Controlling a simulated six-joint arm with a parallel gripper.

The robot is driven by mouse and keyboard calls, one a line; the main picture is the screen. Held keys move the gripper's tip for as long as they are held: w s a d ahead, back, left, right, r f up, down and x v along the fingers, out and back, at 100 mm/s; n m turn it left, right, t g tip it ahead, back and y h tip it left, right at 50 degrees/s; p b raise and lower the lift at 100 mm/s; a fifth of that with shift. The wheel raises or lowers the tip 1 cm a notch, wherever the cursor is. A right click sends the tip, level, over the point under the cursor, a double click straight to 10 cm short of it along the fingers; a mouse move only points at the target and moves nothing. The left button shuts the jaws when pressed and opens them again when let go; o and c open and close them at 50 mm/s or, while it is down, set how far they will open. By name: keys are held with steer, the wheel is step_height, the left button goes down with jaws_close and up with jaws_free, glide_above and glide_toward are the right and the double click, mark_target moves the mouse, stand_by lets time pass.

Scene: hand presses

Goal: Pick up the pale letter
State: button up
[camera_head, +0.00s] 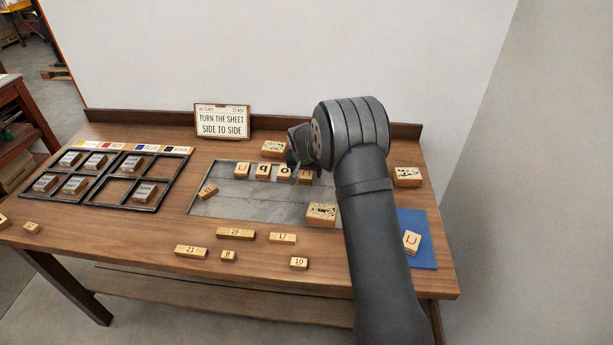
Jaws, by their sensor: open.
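A row of wooden letter blocks stands on the grey slab (240,203): a brownish U (242,170), a dark q (263,171), a dark o (284,172) and a partly hidden block (306,175) at the right end. Another pale wooden block (411,241) with a reddish U lies tilted on the blue mat (418,222). I cannot tell for sure which one is the pale letter. My gripper (292,158) is open over the right part of the row, with its fingers partly hidden by my wrist. No block shows in it.
Picture blocks lie behind the row (273,149), on the slab's front (321,212) and at right (407,174). Numbered blocks (236,233) line the front. A black divided tray (125,176) is at left; a sign (222,121) stands behind. My arm hides the slab's right side.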

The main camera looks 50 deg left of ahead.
steer(key=shift+c, duration=0.5)
steer(key=c, duration=1)
steer(key=shift+o, duration=0.2)
